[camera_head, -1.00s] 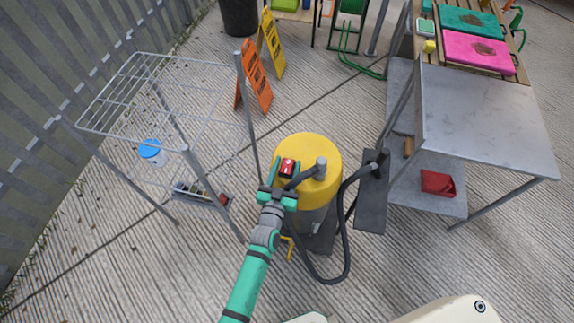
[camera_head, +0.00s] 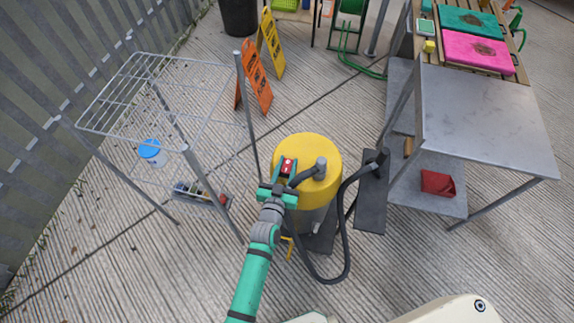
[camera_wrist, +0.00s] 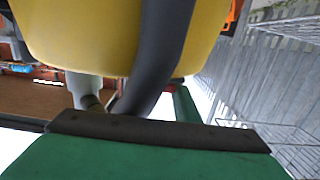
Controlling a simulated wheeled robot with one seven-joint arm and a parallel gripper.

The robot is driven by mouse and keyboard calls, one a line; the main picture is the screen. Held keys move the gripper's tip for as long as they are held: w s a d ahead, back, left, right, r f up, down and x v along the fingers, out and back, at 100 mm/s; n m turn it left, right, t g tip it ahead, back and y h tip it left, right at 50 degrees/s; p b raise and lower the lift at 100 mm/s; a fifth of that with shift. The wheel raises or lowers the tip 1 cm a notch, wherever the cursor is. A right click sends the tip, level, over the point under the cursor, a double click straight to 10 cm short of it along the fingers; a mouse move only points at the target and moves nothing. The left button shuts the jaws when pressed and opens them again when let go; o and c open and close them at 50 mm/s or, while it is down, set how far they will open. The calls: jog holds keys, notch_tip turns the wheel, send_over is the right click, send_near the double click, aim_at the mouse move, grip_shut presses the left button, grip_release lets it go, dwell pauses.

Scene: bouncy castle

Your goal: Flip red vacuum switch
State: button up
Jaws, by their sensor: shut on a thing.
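The yellow vacuum (camera_head: 322,155) stands on the concrete in the middle of the head view, with a dark hose looping to its right. Its red switch (camera_head: 287,166) sits on the top at the left side. My gripper (camera_head: 284,178) is at that switch, its jaws shut around the switch area; the exact contact is partly hidden by the fingers. In the wrist view the vacuum's yellow body (camera_wrist: 90,35) fills the top, and the dark hose (camera_wrist: 165,50) crosses close in front. The switch cannot be made out in the wrist view.
A wire rack (camera_head: 165,95) stands to the left, a metal table (camera_head: 485,115) to the right. Orange (camera_head: 257,78) and yellow (camera_head: 271,45) folding signs stand behind the vacuum. A dark flat floor head (camera_head: 370,205) leans beside it. Open concrete lies in front.

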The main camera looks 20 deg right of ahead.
dwell(0.4)
jog(key=o, duration=1)
jog(key=shift+o, duration=0.2)
jog(key=v, duration=1.1)
jog(key=shift+r, duration=0.15)
jog(key=shift+d, duration=0.1)
